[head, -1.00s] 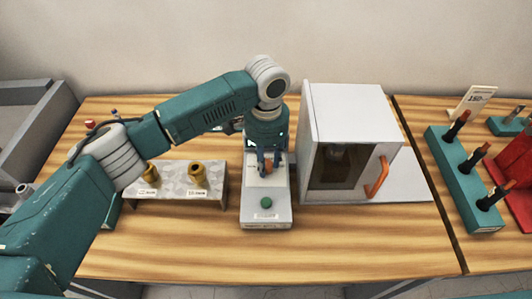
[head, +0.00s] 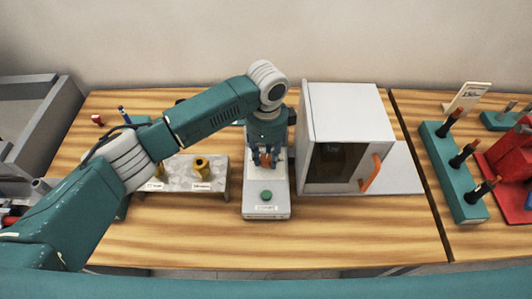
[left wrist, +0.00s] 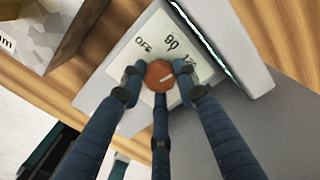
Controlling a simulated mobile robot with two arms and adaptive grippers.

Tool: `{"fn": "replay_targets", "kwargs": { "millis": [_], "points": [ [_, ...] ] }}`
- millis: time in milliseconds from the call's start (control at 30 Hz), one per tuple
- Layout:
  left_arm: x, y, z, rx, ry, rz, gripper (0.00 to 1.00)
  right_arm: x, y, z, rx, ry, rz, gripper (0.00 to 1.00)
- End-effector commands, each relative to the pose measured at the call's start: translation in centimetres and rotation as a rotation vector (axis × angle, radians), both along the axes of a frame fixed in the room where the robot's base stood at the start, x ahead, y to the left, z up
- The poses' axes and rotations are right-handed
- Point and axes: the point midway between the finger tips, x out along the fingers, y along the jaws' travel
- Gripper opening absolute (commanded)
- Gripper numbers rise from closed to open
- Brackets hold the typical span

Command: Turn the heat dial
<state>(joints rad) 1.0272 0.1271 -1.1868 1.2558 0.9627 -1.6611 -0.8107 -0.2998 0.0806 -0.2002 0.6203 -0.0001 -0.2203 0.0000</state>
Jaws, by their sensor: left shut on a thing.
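My right gripper is not in view.
A white cabinet (head: 350,110) with an orange handle (head: 371,173) stands just right of the heater. A grey stand (head: 208,182) with brass-coloured bushings (head: 201,167) is on its left. A teal rack (head: 455,180) of dark-handled tools is at the right. The front of the table is clear.

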Motion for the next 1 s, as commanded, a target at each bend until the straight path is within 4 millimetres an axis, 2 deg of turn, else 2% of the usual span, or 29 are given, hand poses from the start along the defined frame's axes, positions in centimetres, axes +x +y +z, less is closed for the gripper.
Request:
{"fn": "replay_targets", "kwargs": {
  "millis": [33, 400, 933, 967, 1000],
  "points": [
    [0.30, -0.44, 0.57, -0.012, -0.011, -0.032, 0.04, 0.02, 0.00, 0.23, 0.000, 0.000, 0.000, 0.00],
    [0.25, -0.50, 0.54, -0.012, -0.012, -0.183, 0.04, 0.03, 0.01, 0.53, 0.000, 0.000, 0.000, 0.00],
    [0.18, -0.57, 0.51, -0.013, -0.011, -0.206, 0.04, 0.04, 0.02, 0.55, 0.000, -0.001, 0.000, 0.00],
    [0.18, -0.58, 0.50, -0.013, -0.011, -0.206, 0.34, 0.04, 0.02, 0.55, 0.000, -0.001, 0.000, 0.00],
    [0.16, -0.57, 0.49, -0.013, -0.011, -0.206, 0.42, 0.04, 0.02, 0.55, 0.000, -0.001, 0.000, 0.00]
  ]
}}
